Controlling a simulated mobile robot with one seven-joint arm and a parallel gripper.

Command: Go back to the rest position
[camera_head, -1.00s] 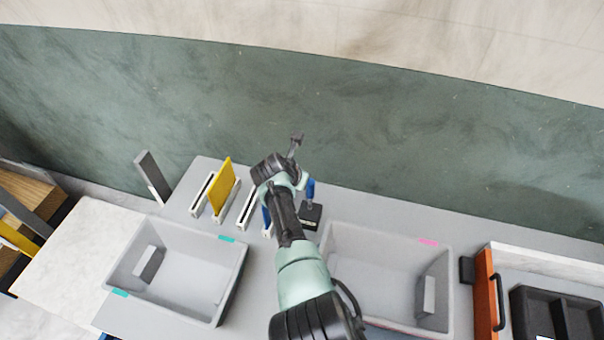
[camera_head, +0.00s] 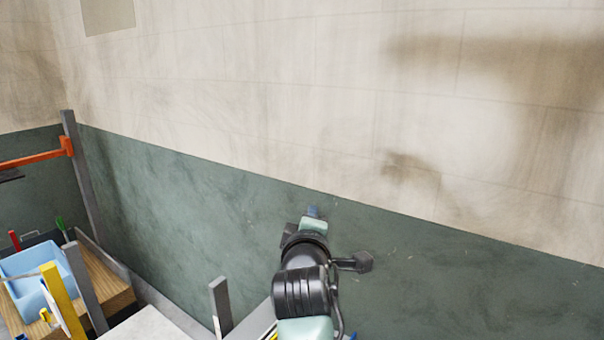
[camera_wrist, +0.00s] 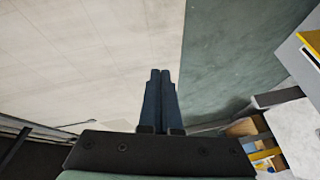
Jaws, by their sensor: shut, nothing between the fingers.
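My gripper (camera_head: 312,212) is at the end of my raised arm, in the lower middle of the head view. It is in front of the green lower part of the wall, and only a small blue part of its fingers shows past the wrist. In the wrist view my gripper (camera_wrist: 160,74) points at the wall, with its two dark blue fingers side by side, shut and empty.
The wall (camera_head: 300,90) is pale above and green below. A grey upright post (camera_head: 221,306) stands left of my arm. A light blue bin (camera_head: 36,281) sits on a wooden surface (camera_head: 106,286) at the far left, near a yellow post (camera_head: 62,303). Nothing visibly touches my gripper.

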